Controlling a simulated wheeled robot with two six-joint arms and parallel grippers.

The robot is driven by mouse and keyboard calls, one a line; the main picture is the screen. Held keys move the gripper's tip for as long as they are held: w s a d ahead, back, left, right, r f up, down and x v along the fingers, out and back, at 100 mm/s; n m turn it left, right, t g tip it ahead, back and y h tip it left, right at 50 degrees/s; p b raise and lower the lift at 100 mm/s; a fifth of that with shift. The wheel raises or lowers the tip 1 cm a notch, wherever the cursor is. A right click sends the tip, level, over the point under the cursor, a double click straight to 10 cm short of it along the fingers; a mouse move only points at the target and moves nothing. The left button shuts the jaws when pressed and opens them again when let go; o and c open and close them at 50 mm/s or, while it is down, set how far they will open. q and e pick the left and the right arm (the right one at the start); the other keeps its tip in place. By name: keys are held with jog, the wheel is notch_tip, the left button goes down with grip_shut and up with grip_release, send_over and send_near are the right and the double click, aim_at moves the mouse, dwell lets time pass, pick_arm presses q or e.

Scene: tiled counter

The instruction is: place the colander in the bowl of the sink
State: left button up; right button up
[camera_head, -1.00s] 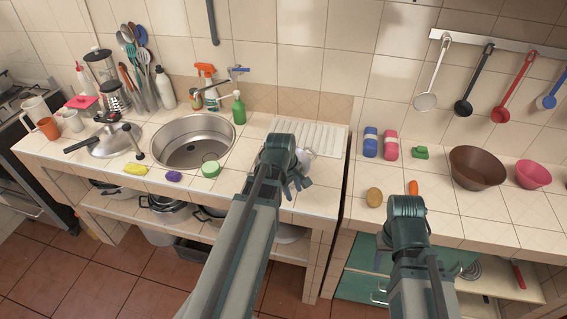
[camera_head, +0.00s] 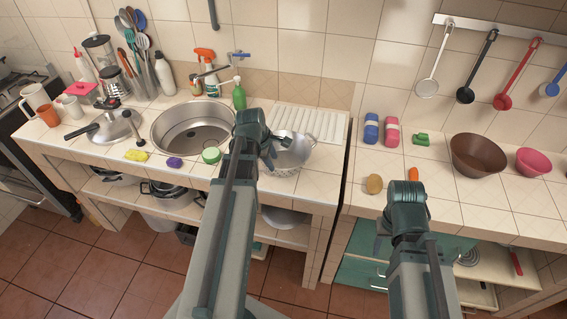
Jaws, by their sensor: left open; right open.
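The metal colander (camera_head: 297,153) stands upright on the counter, right of the sink and in front of the ribbed drainboard. The round steel sink bowl (camera_head: 184,125) is to its left, with nothing visible in it. My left gripper (camera_head: 271,152) is open at the colander's left rim and hides part of it; I cannot tell whether they touch. My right gripper (camera_head: 384,236) is open and empty, in front of the right counter's front edge, partly hidden by its own wrist.
A brown bowl (camera_head: 478,158) is far right.

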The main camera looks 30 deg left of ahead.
aim_at(278, 171)
pick_arm(q)
jog(key=b+x, duration=0.3)
jog(key=x, duration=0.1)
jog(key=shift+f, duration=0.1)
jog(key=b+x, duration=0.5)
jog(key=shift+s+d+f, duration=0.1)
jog(key=shift+d+f, duration=0.1)
jog(key=shift+d, duration=0.05)
jog(key=shift+r, duration=0.1)
jog(key=c, duration=0.6)
grip_shut()
jog(key=shift+s, duration=0.1)
dwell(0.5)
